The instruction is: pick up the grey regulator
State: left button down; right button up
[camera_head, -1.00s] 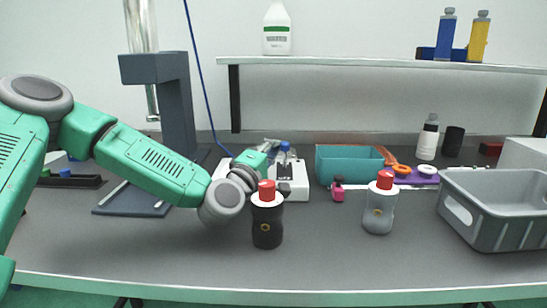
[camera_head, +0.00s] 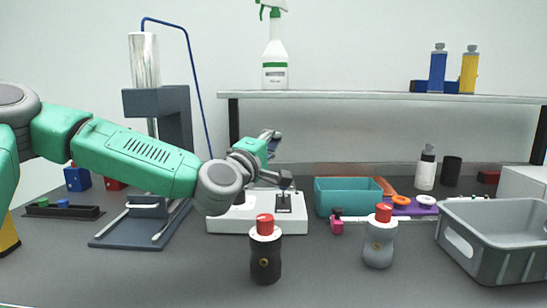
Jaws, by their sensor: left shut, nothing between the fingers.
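The grey regulator (camera_head: 380,243) stands upright on the dark bench, right of centre, with a white collar and a red cap. A black regulator (camera_head: 265,258) of the same shape, also with a red cap, stands upright to its left. My right gripper is not in view.
A grey crate (camera_head: 462,245) stands right of the grey regulator. A teal bin (camera_head: 347,197) and a small pink-red bottle (camera_head: 337,224) are behind it. A white device (camera_head: 230,221) and a dark press stand (camera_head: 125,228) are at the left.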

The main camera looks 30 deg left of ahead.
aim_at(378, 250)
jog(key=k+l, duration=0.1)
jog(key=k, duration=0.9)
